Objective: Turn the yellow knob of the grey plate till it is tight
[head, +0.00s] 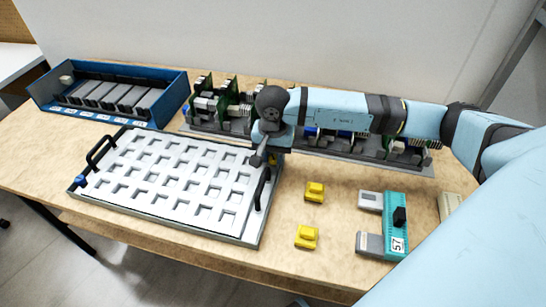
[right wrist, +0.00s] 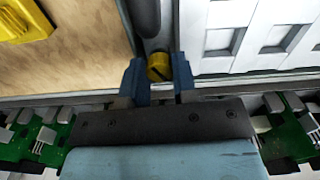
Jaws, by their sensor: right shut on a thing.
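The grey plate (head: 240,226) lies on the table at the left, with a pale grid of square recesses and a black handle at each side. My right gripper (head: 264,152) is over its far right corner, pointing down. In the right wrist view the two blue fingers (right wrist: 159,72) of this gripper are shut on the yellow knob (right wrist: 158,66), which has a dark slot or line across it. The knob sits at the plate's edge, in line with the dark handle. My left gripper is not in view.
Behind the plate stand a blue box (head: 160,115) of grey modules and a rack of green circuit boards (head: 208,104). To the right lie two yellow blocks (head: 315,192) (head: 306,237) and a teal module (head: 395,222). Bare table separates the plate from the blocks.

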